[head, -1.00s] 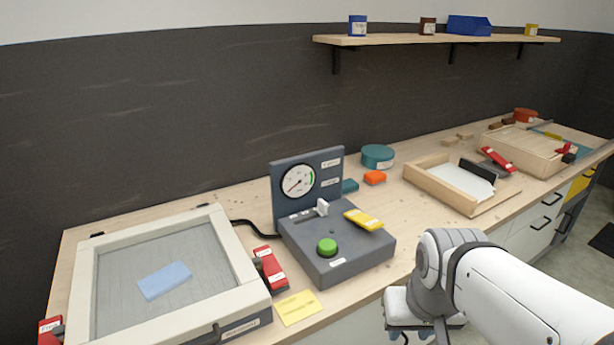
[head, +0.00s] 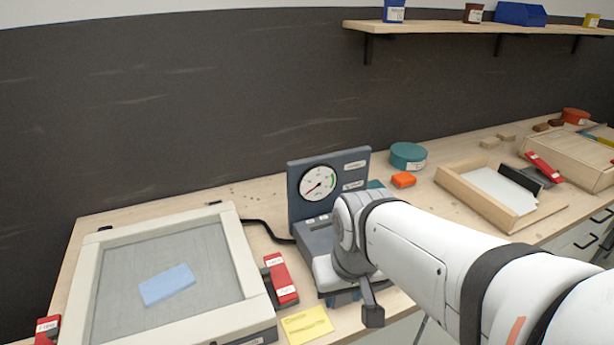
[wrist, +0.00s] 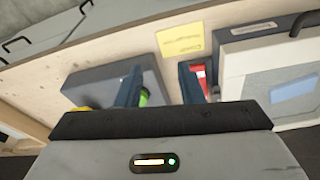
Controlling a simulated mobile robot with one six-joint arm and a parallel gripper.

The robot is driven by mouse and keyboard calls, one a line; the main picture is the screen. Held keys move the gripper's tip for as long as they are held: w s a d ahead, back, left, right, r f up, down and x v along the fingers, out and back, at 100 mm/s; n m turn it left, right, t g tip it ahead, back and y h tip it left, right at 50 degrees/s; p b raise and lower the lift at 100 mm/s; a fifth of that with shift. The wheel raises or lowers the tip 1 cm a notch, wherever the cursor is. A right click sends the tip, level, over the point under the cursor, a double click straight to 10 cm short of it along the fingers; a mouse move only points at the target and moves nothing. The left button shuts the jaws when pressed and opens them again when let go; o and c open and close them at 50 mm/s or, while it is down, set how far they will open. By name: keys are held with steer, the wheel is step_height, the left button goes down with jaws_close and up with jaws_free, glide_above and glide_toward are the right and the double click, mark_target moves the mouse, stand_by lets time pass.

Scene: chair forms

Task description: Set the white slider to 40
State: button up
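The grey control box (head: 312,240) stands on the bench, with a round white gauge (head: 318,183) on its upright panel. My arm hides most of the box top in the head view; I cannot make out the white slider there. In the wrist view the box (wrist: 105,78) lies at left, and the green button (wrist: 144,97) shows partly beside my left finger. My gripper (wrist: 160,67) is open and empty, its fingers apart over the box's edge. The slider is not visible in the wrist view.
A red clamp (head: 281,278) and yellow note (head: 307,324) are close to the box. An orange block (head: 403,180) and teal tub (head: 408,156) stand behind it at right.

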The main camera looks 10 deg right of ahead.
steer(key=w+d+r+g+p, duration=0.1)
steer(key=w+r+p, duration=0.1)
steer(key=w, duration=0.6)
steer(key=w+d+r+p, duration=0.1)
steer(key=w+r, duration=0.2)
steer(key=w, duration=0.5)
steer(key=w+d+f+p, duration=0.1)
steer(key=w+d+f, duration=0.1)
steer(key=w, duration=0.3)
steer(key=w+d+f+n+g+p, duration=0.1)
steer(key=w+d+f, duration=0.1)
steer(key=w+d, duration=0.2)
steer(key=w+d+f+n+p, duration=0.1)
steer(key=w+d+f, duration=0.1)
steer(key=w, duration=0.6)
steer(key=shift+w+d+g, duration=0.15)
steer(key=shift+d+g, duration=0.15)
steer(key=shift+d, duration=0.3)
steer(key=shift+w+d+f, duration=0.25)
steer(key=shift+w+f, duration=0.05)
steer(key=shift+f, duration=0.3)
step_height(320, 180, down, 7)
steer(key=shift+f+p, duration=0.15)
steer(key=shift+p, duration=0.55)
jaws_close()
